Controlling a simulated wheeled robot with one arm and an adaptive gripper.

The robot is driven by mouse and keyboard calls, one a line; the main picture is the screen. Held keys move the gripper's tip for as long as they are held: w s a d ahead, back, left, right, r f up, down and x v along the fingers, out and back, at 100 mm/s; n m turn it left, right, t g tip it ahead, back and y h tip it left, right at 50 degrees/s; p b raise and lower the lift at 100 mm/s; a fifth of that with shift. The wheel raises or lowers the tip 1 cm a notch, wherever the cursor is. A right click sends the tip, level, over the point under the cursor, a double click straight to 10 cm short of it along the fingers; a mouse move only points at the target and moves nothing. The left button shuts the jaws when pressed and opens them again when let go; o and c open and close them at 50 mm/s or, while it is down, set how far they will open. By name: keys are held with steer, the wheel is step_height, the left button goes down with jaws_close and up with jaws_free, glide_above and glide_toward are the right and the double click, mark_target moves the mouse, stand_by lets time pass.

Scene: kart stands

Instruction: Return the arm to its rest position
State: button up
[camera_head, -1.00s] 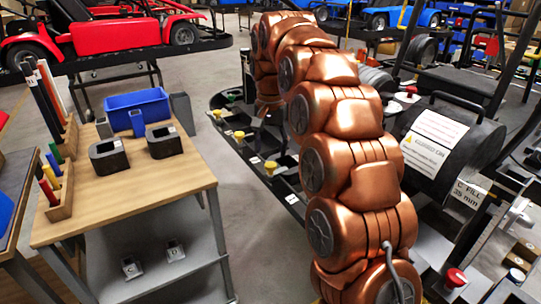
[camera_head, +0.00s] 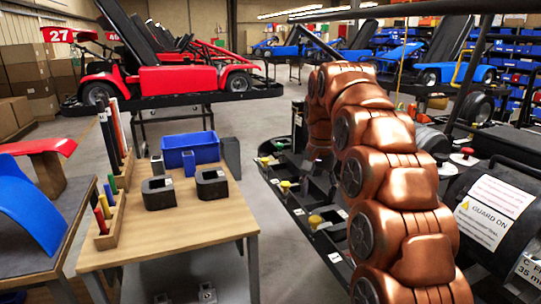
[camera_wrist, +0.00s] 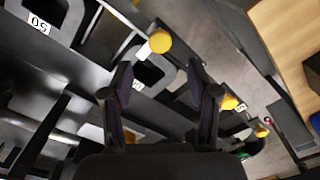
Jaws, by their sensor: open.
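My copper-coloured arm (camera_head: 385,165) rises from the lower right of the head view and arches over, its far end reaching down toward a dark tray with yellow knobs. In the head view my gripper is hidden behind the arm. In the wrist view my gripper (camera_wrist: 160,88) is open, its two dark fingers apart with nothing between them. Beyond the fingertips lie the dark tray (camera_wrist: 60,75), a yellow knob (camera_wrist: 160,41) and a dark block-like part with an opening.
A wooden workbench (camera_head: 190,227) at left holds a blue bin (camera_head: 187,147), two dark blocks and a rack of coloured handles (camera_head: 104,222). A black machine (camera_head: 480,190) marked "GUARD ON" stands close at right. Karts (camera_head: 170,78) stand behind. Grey floor shows between bench and tray.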

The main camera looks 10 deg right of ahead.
steer(key=shift+s, duration=0.7)
steer(key=s+f+n+g, duration=0.15)
steer(key=s+f, duration=0.35)
steer(key=s, duration=0.9)
steer(key=s+f+n, duration=0.3)
steer(key=s+f, duration=0.1)
steer(key=s, duration=0.9)
steer(key=s+f+n+g, duration=0.15)
steer(key=s+f, duration=0.35)
steer(key=s, duration=0.9)
step_height(320, 180, up, 14)
steer(key=w+t+p, duration=0.1)
steer(key=p, duration=1.1)
steer(key=shift+a+f+p, duration=0.2)
steer(key=shift+f+p, duration=0.05)
steer(key=shift+p, duration=0.05)
